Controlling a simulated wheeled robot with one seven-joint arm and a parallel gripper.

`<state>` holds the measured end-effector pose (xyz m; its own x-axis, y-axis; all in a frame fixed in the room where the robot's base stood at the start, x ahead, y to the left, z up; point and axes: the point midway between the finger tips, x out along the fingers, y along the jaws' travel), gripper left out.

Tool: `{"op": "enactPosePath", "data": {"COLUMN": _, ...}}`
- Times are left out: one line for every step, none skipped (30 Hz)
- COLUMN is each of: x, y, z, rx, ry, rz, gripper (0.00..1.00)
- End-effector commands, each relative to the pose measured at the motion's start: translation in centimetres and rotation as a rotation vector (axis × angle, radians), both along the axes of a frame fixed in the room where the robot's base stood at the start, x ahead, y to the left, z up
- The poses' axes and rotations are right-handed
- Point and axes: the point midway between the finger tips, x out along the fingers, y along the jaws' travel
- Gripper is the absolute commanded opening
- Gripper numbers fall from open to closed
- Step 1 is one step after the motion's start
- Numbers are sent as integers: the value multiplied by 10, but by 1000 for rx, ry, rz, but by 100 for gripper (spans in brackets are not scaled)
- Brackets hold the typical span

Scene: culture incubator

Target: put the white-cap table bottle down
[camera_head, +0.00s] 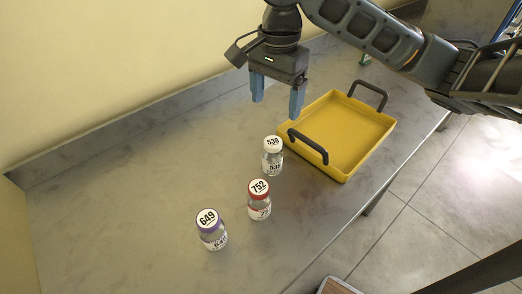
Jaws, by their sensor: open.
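The white-cap bottle (272,158), marked 538, stands upright on the grey table (120,200), just left of the yellow tray. My gripper (277,108) is open and empty, pointing down above the bottle. Its two blue fingers are apart, and a gap shows between the fingertips and the white cap. The bottle's lower part stands on the table surface, and nothing holds it.
A red-cap bottle (259,203) marked 752 and a purple-cap bottle (213,232) marked 649 stand nearer the front. The empty yellow tray (352,137) with dark handles sits at right, near the table edge. The table's left side is clear.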

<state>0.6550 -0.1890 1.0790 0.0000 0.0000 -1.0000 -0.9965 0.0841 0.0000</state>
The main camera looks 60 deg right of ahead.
Motion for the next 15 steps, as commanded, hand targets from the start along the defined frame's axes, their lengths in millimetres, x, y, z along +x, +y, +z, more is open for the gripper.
{"op": "enactPosePath", "data": {"x": 0, "y": 0, "z": -7, "rx": 0, "ry": 0, "rz": 0, "gripper": 84}}
{"op": "enactPosePath", "data": {"x": 0, "y": 0, "z": -9, "rx": 0, "ry": 0, "rz": 0, "gripper": 84}}
{"op": "enactPosePath", "data": {"x": 0, "y": 0, "z": -11, "rx": 0, "ry": 0, "rz": 0, "gripper": 84}}
{"op": "enactPosePath", "data": {"x": 0, "y": 0, "z": -13, "rx": 0, "ry": 0, "rz": 0, "gripper": 84}}
{"op": "enactPosePath", "data": {"x": 0, "y": 0, "z": -15, "rx": 0, "ry": 0, "rz": 0, "gripper": 84}}
{"op": "enactPosePath", "data": {"x": 0, "y": 0, "z": -17, "rx": 0, "ry": 0, "rz": 0, "gripper": 84}}
{"op": "enactPosePath", "data": {"x": 0, "y": 0, "z": -19, "rx": 0, "ry": 0, "rz": 0, "gripper": 84}}
{"op": "enactPosePath", "data": {"x": 0, "y": 0, "z": -23, "rx": 0, "ry": 0, "rz": 0, "gripper": 84}}
{"op": "enactPosePath", "data": {"x": 0, "y": 0, "z": -26, "rx": 0, "ry": 0, "rz": 0, "gripper": 84}}
{"op": "enactPosePath", "data": {"x": 0, "y": 0, "z": -29, "rx": 0, "ry": 0, "rz": 0, "gripper": 84}}
{"op": "enactPosePath", "data": {"x": 0, "y": 0, "z": -31, "rx": 0, "ry": 0, "rz": 0, "gripper": 84}}
{"op": "enactPosePath", "data": {"x": 0, "y": 0, "z": -34, "rx": 0, "ry": 0, "rz": 0, "gripper": 84}}
{"op": "enactPosePath", "data": {"x": 0, "y": 0, "z": -40, "rx": 0, "ry": 0, "rz": 0, "gripper": 84}}
{"op": "enactPosePath", "data": {"x": 0, "y": 0, "z": -44, "rx": 0, "ry": 0, "rz": 0, "gripper": 84}}
{"op": "enactPosePath", "data": {"x": 0, "y": 0, "z": -48, "rx": 0, "ry": 0, "rz": 0, "gripper": 84}}
